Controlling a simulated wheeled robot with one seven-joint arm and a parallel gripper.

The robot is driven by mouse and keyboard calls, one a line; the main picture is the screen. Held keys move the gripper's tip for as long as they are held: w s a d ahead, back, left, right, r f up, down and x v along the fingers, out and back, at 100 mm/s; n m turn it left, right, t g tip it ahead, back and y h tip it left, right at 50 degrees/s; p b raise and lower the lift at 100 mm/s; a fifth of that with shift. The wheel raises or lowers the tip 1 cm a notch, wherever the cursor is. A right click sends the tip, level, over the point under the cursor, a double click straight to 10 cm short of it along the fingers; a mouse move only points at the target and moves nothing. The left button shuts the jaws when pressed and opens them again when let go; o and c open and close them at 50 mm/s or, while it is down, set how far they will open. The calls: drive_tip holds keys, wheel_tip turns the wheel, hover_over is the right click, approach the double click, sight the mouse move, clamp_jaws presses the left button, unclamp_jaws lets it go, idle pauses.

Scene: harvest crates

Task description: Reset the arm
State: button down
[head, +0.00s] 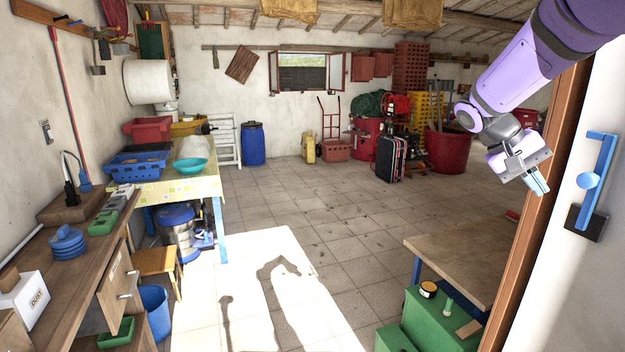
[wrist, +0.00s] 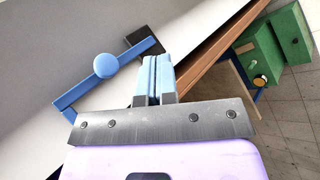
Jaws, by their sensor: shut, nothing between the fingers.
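My purple arm reaches in from the top right of the head view. My gripper (head: 540,186) hangs in the air in front of the open doorway's wooden frame, left of the blue door handle (head: 597,180). In the wrist view my gripper (wrist: 158,60) has its two light-blue fingers together, with nothing held between them. The blue door handle also shows in the wrist view (wrist: 104,66), left of the fingers and apart from them.
The brown door frame (head: 545,215) is close to my gripper. A wooden table (head: 465,255) and green boxes (head: 440,320) stand below. A workbench (head: 85,260) and a table with crates (head: 180,187) line the left. The middle floor is clear.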

drive_tip(key=s+a+n+t+y, duration=0.2)
drive_tip(key=s+a, duration=0.4)
drive_tip(key=s, duration=0.5)
drive_tip(key=s+a+n+t+y, duration=0.2)
drive_tip(key=s+a+t+y, duration=0.3)
drive_tip(key=s, duration=0.7)
drive_tip(key=shift+a+r+t+y, duration=0.3)
drive_tip(key=shift+a+r+t, duration=0.2)
drive_tip(key=shift+t, duration=0.6)
drive_tip(key=shift+a, duration=0.1)
